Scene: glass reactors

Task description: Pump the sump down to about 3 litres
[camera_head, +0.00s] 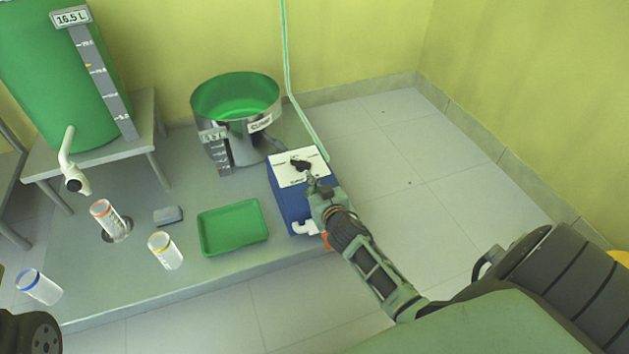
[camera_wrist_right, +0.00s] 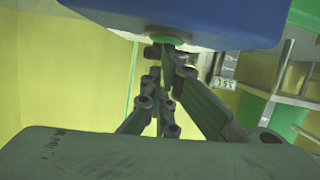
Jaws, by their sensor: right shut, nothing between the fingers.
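The sump (camera_head: 262,140) is a round metal vessel with green liquid inside, standing at the back of the grey platform. In the right wrist view the fingers (camera_wrist_right: 165,52) point at the blue box (camera_wrist_right: 215,22).
A green tank (camera_head: 45,85) reading 16.5 L stands on a table at left, with a white spout (camera_head: 68,160). A green tray (camera_head: 233,228), a grey-blue block (camera_head: 168,215) and white jars (camera_head: 165,251) sit on the platform (camera_head: 130,285). The floor at right is clear.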

